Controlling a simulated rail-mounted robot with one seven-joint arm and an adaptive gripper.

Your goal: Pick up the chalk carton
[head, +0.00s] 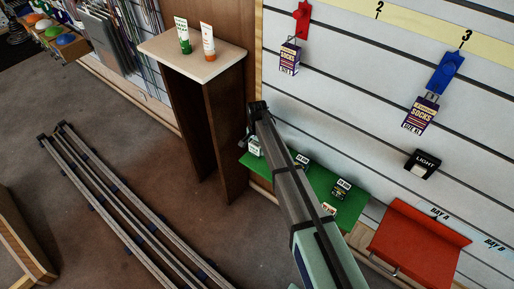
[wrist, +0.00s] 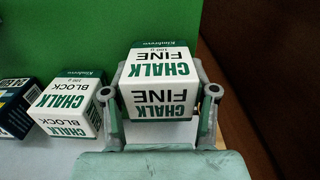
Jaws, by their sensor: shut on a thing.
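A white and green carton printed "CHALK FINE" (wrist: 158,82) sits between the fingers of my gripper (wrist: 161,95) in the wrist view. The fingers press its left and right sides, so my gripper is shut on it. I cannot tell whether it is clear of the surface below. A similar carton printed "CHALK BLOCK" (wrist: 70,104) stands just left of the left finger, slightly turned. In the head view my arm hides most of the gripper. A small whitish-green shape shows at the left end of the green shelf (head: 323,181), too small to identify.
A dark box (wrist: 16,108) stands left of the block carton. A brown panel (wrist: 268,75) rises close on the right. In the head view, a wooden stand (head: 192,50) holds two tubes beside the green shelf, and a red shelf (head: 415,240) is at the right.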

